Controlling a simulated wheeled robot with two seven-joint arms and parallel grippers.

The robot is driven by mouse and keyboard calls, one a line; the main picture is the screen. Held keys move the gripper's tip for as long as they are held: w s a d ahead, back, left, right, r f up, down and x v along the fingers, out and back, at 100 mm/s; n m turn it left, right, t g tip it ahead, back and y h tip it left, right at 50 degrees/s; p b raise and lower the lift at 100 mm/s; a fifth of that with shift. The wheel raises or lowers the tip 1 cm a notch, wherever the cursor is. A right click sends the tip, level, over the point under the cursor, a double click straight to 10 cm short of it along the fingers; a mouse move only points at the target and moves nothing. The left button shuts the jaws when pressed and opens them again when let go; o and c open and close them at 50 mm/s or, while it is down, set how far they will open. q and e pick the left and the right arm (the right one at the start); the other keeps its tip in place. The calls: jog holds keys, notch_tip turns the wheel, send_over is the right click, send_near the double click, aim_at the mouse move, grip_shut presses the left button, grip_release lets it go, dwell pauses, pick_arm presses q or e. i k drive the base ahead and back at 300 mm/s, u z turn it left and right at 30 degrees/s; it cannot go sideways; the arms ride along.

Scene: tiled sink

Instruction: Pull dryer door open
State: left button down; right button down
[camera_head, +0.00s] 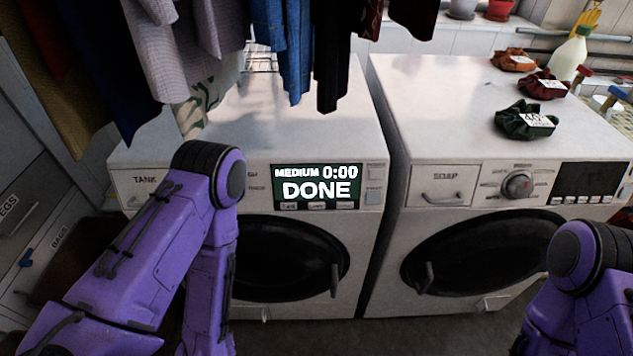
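The dryer (255,120) is the white machine on the left, marked TANK, and its display (317,187) reads MEDIUM 0:00 DONE. Its round dark door (285,262) looks shut. The door's handle (334,280) is on the right side of the door. My purple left arm stands in front of the dryer and hides the left part of the door. Its forearm runs down out of the picture, so my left gripper is not seen. My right arm is at the lower right, and its gripper is not seen either.
A second white machine (450,120), marked SOAP, stands to the right with its dark door (480,258) shut. Scrunchies (526,121) and a spray bottle (570,55) are on or behind its top. Clothes (295,45) hang over the dryer. Drawers (30,210) are at the left.

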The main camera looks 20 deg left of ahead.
aim_at(276, 263)
jog(key=u, duration=1.8)
jog(key=k, duration=1.6)
jog(key=z, duration=1.1)
jog(key=i, duration=1)
jog(key=z, duration=0.05)
